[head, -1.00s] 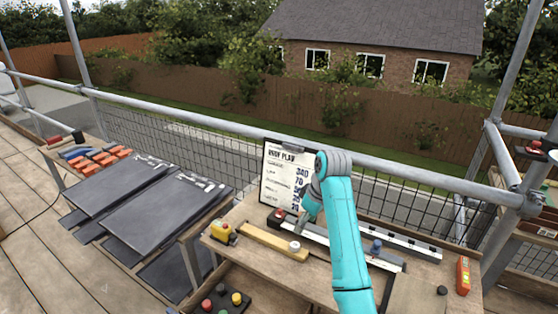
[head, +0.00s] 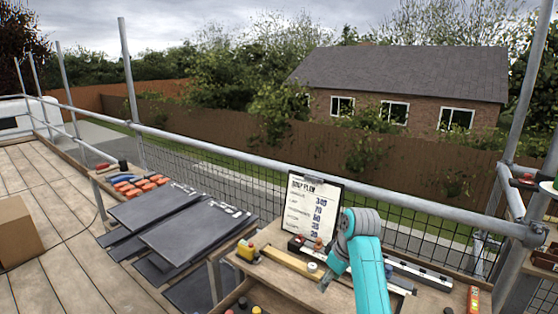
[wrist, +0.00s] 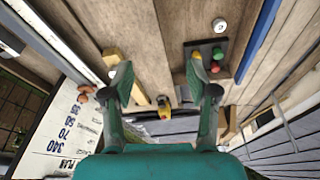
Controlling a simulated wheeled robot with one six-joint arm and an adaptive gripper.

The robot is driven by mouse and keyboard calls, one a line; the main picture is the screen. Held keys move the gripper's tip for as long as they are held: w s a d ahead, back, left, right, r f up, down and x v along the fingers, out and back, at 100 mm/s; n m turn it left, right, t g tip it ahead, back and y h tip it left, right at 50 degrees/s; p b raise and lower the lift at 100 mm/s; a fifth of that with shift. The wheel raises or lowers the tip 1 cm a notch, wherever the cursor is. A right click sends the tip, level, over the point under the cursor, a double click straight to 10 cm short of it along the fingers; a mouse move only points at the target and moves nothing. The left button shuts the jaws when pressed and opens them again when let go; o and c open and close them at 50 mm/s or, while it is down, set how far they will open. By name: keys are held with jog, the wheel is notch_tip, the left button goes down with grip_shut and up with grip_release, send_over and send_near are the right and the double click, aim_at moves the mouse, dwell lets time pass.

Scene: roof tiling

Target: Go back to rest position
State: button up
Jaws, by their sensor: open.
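My gripper (wrist: 157,82) is open and empty in the wrist view, its two fingers spread wide above the wooden workbench. In the head view my teal arm reaches over the bench (head: 450,294), and its gripper end (head: 326,283) is small and partly hidden. The roof plan board (head: 311,209) stands upright at the back of the bench, left of the arm. It also shows at the lower left of the wrist view (wrist: 72,128).
A black panel with coloured buttons (wrist: 210,52) is in the wrist view. Dark slates (head: 190,238) lie to the left. A scaffold rail (head: 290,172) runs behind. A cardboard box (head: 17,232) stands far left.

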jog(key=s+f+m+t, duration=0.1)
jog(key=s+f, duration=0.4)
jog(key=f, duration=0.3)
jog(key=s+d+f+m+t, duration=0.1)
jog(key=s+f+t, duration=0.1)
jog(key=s+f, duration=0.45)
jog(key=s+f+m+t, duration=0.15)
jog(key=s+f, duration=0.25)
jog(key=f, duration=0.6)
jog(key=s+d+f+m+t+h, duration=0.15)
jog(key=s+f, duration=0.25)
jog(key=s, duration=0.6)
jog(key=s+d+r+m+t, duration=0.1)
jog(key=s+r+t, duration=0.15)
jog(key=s, duration=0.75)
jog(key=s+r+m+t, duration=0.1)
jog(key=s+r, duration=0.2)
jog(key=s, duration=0.7)
jog(key=s+r+m+t, duration=0.1)
jog(key=s+r+t, duration=0.2)
jog(key=s+r, duration=1)
notch_tip(320, 180, up, 4)
jog(key=shift+s+d+m+h, duration=0.3)
jog(key=shift+s+m+h, duration=0.05)
jog(key=shift+s+m, duration=0.05)
jog(key=shift+c, duration=0.3)
